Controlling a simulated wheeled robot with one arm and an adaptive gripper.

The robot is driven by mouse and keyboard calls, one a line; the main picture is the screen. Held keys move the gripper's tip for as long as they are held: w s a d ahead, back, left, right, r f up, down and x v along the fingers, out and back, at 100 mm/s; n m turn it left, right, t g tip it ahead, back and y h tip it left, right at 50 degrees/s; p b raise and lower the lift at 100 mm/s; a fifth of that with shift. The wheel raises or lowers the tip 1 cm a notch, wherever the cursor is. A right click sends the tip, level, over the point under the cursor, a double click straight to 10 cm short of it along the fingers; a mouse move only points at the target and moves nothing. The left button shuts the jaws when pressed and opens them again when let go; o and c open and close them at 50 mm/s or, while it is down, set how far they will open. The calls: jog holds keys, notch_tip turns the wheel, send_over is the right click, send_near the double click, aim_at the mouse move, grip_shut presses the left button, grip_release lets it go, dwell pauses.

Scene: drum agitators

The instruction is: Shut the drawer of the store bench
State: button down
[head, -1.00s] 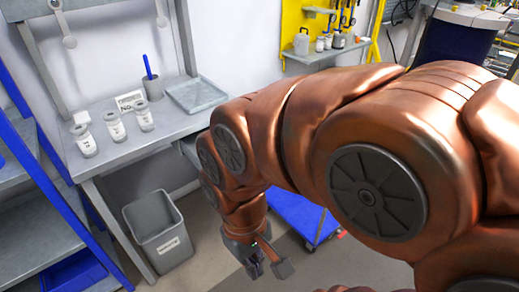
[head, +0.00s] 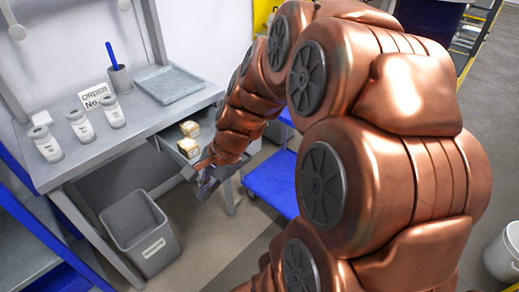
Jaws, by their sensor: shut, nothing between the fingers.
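The store bench (head: 134,125) is a grey worktop on legs at the left. Its grey drawer (head: 173,157) is pulled out below the worktop's right part, and two small cream-coloured packs (head: 188,138) show inside it. My copper arm covers the right part of the drawer. My gripper (head: 207,187) is shut and empty, low at the drawer's near end. I cannot tell whether it touches the drawer front.
A grey bin (head: 140,230) stands on the floor left of my gripper. A blue trolley (head: 272,183) is behind my arm. A blue-framed rack is at far left.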

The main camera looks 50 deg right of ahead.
jog(key=s+d+f+m+t+h+b, duration=0.1)
jog(key=d+f+m+t+h+b, duration=0.15)
jog(key=d+m, duration=1)
jog(key=d+f+m+t+h+b, duration=0.1)
jog(key=d+f+m+t+h, duration=0.4)
jog(key=d, duration=1.2)
jog(key=m+g+y, duration=0.2)
jog(key=y, duration=0.1)
send_near(254, 148)
notch_tip(254, 148, down, 5)
jog(key=w, duration=0.2)
jog(key=shift+w+d+r+t+p, duration=0.15)
jog(key=shift+w+p, duration=0.1)
jog(key=shift+w, duration=0.25)
jog(key=shift+w+a+t+p, duration=0.1)
jog(key=shift+w+p, duration=0.15)
jog(key=shift+w, duration=0.3)
